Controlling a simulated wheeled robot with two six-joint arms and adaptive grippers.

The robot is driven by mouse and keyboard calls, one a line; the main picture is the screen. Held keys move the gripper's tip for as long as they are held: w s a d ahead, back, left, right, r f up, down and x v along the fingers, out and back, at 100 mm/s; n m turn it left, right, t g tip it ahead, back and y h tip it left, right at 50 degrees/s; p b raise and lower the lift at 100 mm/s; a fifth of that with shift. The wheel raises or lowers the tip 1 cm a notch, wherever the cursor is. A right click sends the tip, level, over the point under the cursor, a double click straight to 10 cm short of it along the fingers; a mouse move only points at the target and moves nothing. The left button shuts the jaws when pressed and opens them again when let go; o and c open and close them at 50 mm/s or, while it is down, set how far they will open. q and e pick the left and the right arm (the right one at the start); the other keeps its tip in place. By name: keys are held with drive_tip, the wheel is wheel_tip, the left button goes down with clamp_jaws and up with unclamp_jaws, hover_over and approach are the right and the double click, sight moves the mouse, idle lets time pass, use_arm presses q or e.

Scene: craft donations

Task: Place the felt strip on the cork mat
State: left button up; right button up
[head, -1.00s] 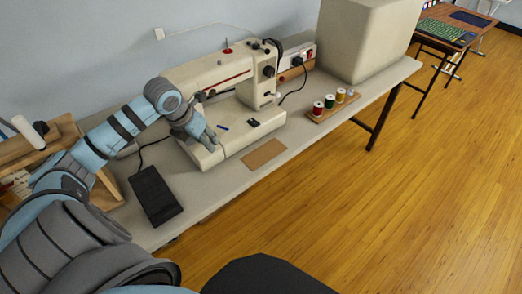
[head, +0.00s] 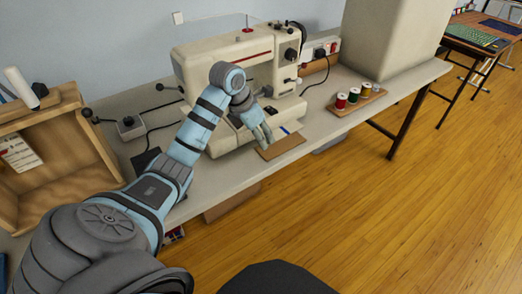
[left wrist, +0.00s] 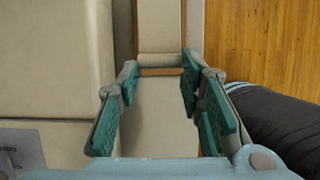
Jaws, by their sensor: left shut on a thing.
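My left gripper (head: 266,139) is over the left part of the brown cork mat (head: 287,146) on the table. In the left wrist view its fingers (left wrist: 160,66) are shut on the sides of a cream strip, which I take for the felt strip (left wrist: 160,28). Thin brown edges of the mat show beside and below the strip there. The strip's far end is out of that view. In the head view a small blue piece (head: 285,130) shows just beyond the fingers. I cannot tell whether the strip touches the mat. My right gripper is not in view.
A cream sewing machine (head: 240,62) stands close behind my left gripper. A wooden rack with thread spools (head: 356,98) and a large pale box (head: 393,40) are to the right. A wooden box (head: 60,165) is at the left. The table's front edge is close to the mat.

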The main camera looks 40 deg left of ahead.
sight(263, 152)
use_arm(q)
wheel_tip(263, 152, down, 4)
drive_tip(key=shift+f+b, duration=0.25)
drive_tip(key=shift+b, duration=0.15)
drive_tip(key=shift+s+f, duration=0.1)
drive_tip(key=shift+f, duration=0.05)
drive_tip(key=o, duration=0.7)
drive_tip(key=shift+o, duration=0.2)
drive_tip(key=shift+r, duration=0.35)
drive_tip(key=p+v, duration=0.2)
drive_tip(key=v, duration=0.9)
drive_tip(key=shift+s+r+p, duration=0.2)
drive_tip(key=shift+r+p, duration=0.1)
drive_tip(key=shift+r, duration=0.05)
drive_tip(key=shift+a, duration=0.15)
